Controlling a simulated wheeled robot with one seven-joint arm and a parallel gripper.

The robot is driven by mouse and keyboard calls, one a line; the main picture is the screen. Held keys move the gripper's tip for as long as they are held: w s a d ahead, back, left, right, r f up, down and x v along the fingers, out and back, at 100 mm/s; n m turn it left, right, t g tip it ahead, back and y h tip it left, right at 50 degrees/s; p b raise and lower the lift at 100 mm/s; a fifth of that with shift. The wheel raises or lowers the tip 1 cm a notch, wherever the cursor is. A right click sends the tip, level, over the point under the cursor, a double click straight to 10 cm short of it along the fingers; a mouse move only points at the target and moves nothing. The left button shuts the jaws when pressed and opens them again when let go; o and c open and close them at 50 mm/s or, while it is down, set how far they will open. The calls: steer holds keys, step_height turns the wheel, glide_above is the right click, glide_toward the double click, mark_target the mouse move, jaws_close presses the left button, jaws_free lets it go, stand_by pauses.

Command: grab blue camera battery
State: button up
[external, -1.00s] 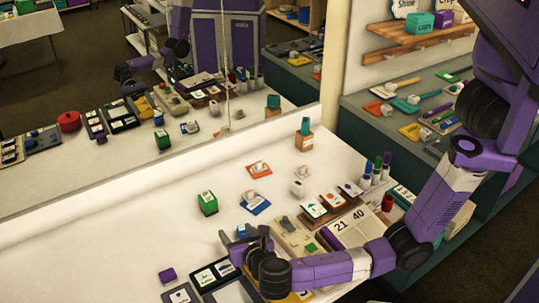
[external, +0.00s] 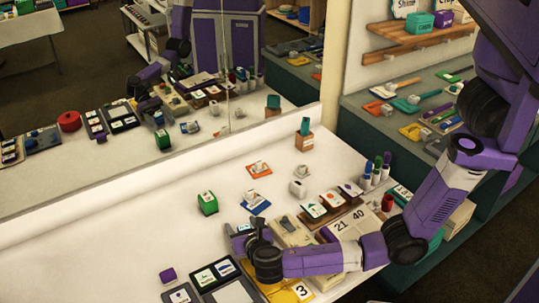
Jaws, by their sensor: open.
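My gripper (external: 236,233) is open, low over the white table, left of the beige device with small parts on it (external: 290,232). Its fingers point left and are small and partly hidden by the wrist. I cannot make out a thing that is surely the blue camera battery. A blue flat piece with a white item on it (external: 257,204) lies just beyond my gripper, apart from it. I cannot tell whether anything is between the fingers.
A green block (external: 207,204) stands left of the blue piece. Dark-framed trays (external: 215,274) lie in front. A number board (external: 345,227) and upright markers (external: 377,168) are to the right. A mirror (external: 120,90) runs along the back. The table's left side is clear.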

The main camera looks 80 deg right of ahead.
jaws_close()
steer(key=shift+r, duration=0.15)
